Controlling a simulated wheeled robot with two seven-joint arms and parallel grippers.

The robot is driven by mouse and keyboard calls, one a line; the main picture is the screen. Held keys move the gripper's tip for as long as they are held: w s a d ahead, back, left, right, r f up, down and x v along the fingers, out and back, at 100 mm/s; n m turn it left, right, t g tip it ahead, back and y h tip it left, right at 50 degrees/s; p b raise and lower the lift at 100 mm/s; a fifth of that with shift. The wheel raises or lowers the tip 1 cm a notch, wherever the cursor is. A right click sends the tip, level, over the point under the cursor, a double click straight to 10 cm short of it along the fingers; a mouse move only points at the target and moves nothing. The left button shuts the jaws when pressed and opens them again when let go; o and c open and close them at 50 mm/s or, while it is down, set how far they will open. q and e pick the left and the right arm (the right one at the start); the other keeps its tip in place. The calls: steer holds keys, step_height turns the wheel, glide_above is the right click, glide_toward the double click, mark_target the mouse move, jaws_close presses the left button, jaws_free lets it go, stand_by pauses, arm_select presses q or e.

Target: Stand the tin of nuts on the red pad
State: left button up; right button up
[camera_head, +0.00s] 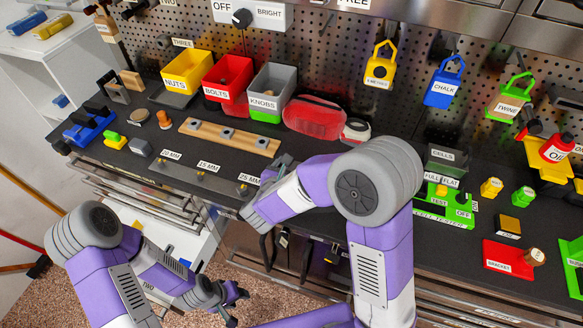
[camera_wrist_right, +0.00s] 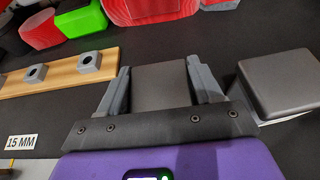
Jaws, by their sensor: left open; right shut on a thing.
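My right gripper (camera_head: 279,165) is low over the bench, right of the wooden rail. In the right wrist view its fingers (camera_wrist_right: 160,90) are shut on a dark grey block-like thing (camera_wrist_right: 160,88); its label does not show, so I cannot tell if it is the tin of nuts. A yellow bin marked NUTS (camera_head: 187,70) stands at the back left. A flat red plate (camera_head: 508,257) with a label and a tan cylinder lies at the right; I cannot tell if it is the red pad. My left gripper (camera_head: 232,303) is open and empty, low in front of the bench.
A grey box (camera_wrist_right: 280,82) stands right of my right gripper in the wrist view. The wooden rail (camera_head: 229,137) with grey blocks lies to the left. A translucent red box (camera_head: 315,117) is behind. A green tester plate (camera_head: 446,207) lies beyond my right forearm.

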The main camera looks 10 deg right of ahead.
steer(key=shift+f+b, duration=0.1)
steer(key=shift+b, duration=0.2)
steer(key=o, duration=1.3)
